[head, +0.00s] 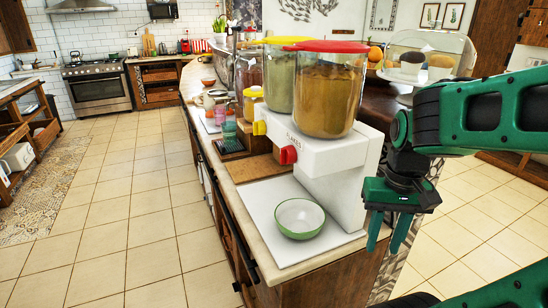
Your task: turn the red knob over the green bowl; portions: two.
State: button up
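The red knob (288,155) is on the front of a white dispenser (325,160), below a clear container of brown flakes (326,95) with a red lid. The green bowl (300,218), pale inside and seemingly empty, sits upright on a white mat (262,210) below and slightly right of the red knob. My gripper (384,249) hangs to the right of the dispenser, pointing down, its two green fingers apart with nothing seen between them. It is apart from both the knob and the bowl.
A yellow knob (259,128) and a yellow-lidded container (281,80) are farther back on the dispenser. A brown board (257,167), glasses (229,130) and a yellow-lidded jar (252,104) stand along the counter. A glass dome (430,55) stands behind. Open tiled floor lies left.

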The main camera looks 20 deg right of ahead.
aim_at(289, 155)
jog(key=u, duration=0.6)
jog(key=k, duration=0.85)
jog(key=u, duration=0.45)
jog(key=i, duration=0.5)
